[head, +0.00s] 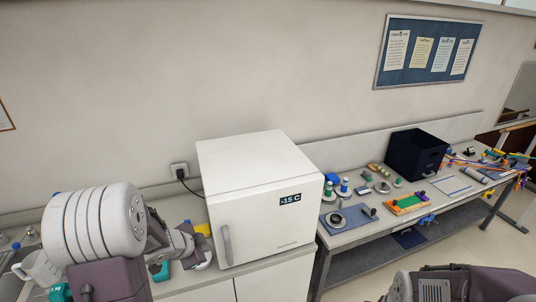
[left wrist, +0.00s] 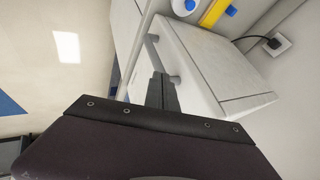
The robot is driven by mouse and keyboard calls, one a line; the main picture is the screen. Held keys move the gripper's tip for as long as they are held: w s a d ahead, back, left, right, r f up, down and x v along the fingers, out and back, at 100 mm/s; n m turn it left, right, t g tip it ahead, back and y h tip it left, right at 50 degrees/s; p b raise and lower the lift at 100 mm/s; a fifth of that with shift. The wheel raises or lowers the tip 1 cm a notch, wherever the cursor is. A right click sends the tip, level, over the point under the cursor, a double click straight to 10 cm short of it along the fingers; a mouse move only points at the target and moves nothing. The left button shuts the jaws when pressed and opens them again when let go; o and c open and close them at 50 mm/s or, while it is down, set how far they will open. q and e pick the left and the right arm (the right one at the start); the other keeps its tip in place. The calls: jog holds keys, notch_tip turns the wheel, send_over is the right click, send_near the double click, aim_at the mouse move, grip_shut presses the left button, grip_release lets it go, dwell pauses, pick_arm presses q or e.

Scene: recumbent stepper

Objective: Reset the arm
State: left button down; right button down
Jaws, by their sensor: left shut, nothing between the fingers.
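My left arm (head: 100,225) comes in from the left in the head view, with its white ribbed joint raised in front of the counter. My left gripper (head: 196,250) is beside the left side of the white freezer box (head: 258,205), close to the freezer's grey door handle (head: 226,245). In the left wrist view the gripper (left wrist: 161,92) has its dark fingers together and empty, with the freezer (left wrist: 205,65) and its handle (left wrist: 158,55) just beyond. I cannot tell whether the fingers touch the handle. Part of my right arm (head: 460,284) shows at the bottom right; its gripper is out of view.
The freezer stands on a white counter with a wall outlet (head: 180,170) behind. A yellow object (head: 203,230) and teal pieces lie near my left arm.

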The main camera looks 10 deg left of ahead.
pick_arm(q)
jog(key=w+d+f+n+b, duration=0.1)
jog(key=w+d+f+b, duration=0.1)
jog(key=d+f+b, duration=1.1)
jog(key=s+f+n+g+b, duration=0.2)
jog(key=s+f+n+g, duration=0.1)
jog(key=s, duration=0.5)
jog(key=s+f+n+g+b, duration=0.2)
jog(key=s+n+g, duration=0.1)
jog(key=s+n, duration=0.3)
jog(key=shift+s+a+f+n+y, duration=0.3)
jog(key=shift+s+a+f+y, duration=0.15)
jog(key=shift+s, duration=0.7)
jog(key=shift+a, duration=0.1)
